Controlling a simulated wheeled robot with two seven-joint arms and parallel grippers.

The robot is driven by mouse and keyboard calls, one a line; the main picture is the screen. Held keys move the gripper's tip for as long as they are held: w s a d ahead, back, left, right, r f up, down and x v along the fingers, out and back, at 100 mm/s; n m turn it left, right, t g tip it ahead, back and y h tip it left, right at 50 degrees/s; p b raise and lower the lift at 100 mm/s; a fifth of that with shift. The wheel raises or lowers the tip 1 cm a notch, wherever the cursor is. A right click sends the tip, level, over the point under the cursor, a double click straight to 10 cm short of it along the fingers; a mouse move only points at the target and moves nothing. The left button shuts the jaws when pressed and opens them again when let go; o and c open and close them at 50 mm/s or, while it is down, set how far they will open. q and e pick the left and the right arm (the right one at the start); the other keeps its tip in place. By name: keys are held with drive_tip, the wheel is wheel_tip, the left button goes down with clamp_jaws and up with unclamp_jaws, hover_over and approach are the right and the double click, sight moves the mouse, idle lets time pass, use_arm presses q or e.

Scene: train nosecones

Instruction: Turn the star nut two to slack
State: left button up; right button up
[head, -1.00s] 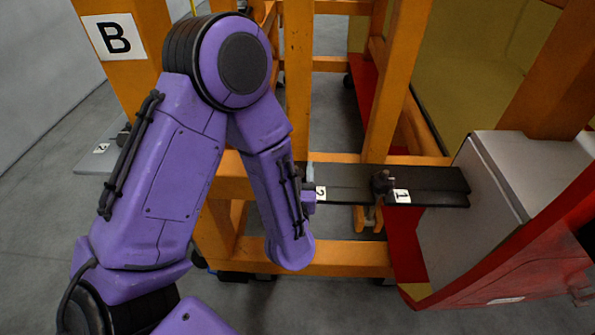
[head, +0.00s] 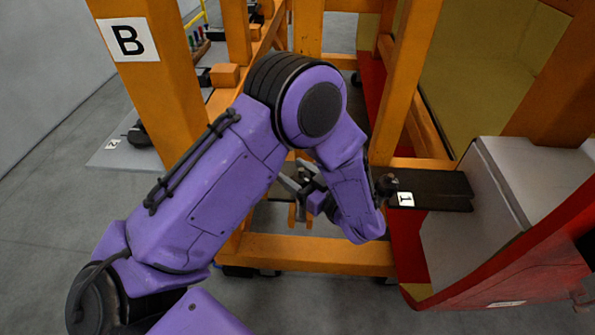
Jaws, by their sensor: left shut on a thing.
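My left gripper (head: 305,182) shows beside my purple forearm, left of the dark bar (head: 448,190). It is shut on star nut two, which is mostly hidden by the fingers and my arm. The bar's left part and its "2" label are behind my forearm. A dark star nut (head: 386,184) stands on the bar beside the white "1" label (head: 405,199), just right of my forearm and apart from the gripper. My right gripper is out of view.
An orange frame (head: 310,253) surrounds the bar, with a post marked B (head: 127,40) at left. A grey plate (head: 118,157) with a dark knob (head: 138,134) lies beside that post. A red and grey nosecone (head: 463,230) stands close at right. Bare floor lies at left.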

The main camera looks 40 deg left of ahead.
use_arm(q)
drive_tip(key=shift+r+n+g, duration=0.1)
drive_tip(key=shift+n+g, duration=0.7)
drive_tip(key=shift+g, duration=0.5)
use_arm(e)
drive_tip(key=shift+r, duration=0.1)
use_arm(q)
drive_tip(key=o, duration=1)
drive_tip(key=shift+s, duration=0.1)
